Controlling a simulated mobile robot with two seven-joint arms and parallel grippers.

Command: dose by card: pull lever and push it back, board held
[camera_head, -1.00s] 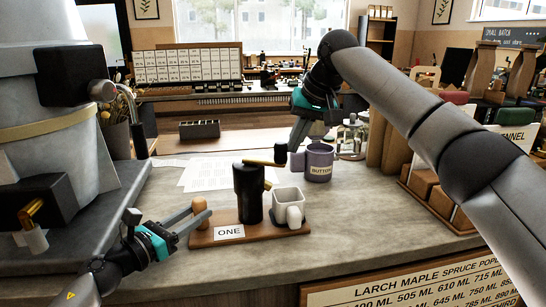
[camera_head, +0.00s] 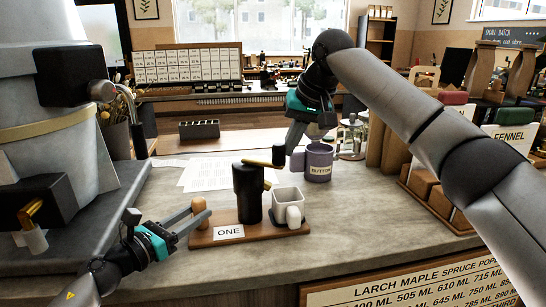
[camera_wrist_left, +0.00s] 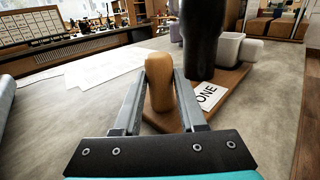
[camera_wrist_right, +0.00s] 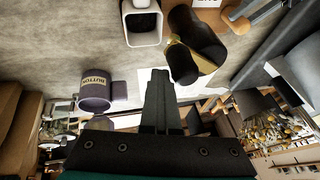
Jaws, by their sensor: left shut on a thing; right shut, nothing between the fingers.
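A wooden board (camera_head: 273,232) lies on the counter with a white card reading ONE (camera_head: 229,232) at its front. A black dispenser (camera_head: 248,196) stands upright on it, with a brass lever (camera_head: 262,163) ending in a black knob (camera_head: 279,154). A white cup (camera_head: 288,206) is on the board right of the dispenser. My left gripper (camera_head: 199,212) is shut on the board's wooden peg (camera_wrist_left: 160,82). My right gripper (camera_head: 296,142) is shut and empty behind the knob; in the right wrist view its fingertips (camera_wrist_right: 159,76) are beside the knob, contact unclear.
A purple mug (camera_head: 319,163) stands just right of my right gripper. Printed sheets (camera_head: 215,173) lie behind the board. A large grey machine (camera_head: 55,150) fills the left side, and a wooden rack (camera_head: 430,200) is at right. The front counter is clear.

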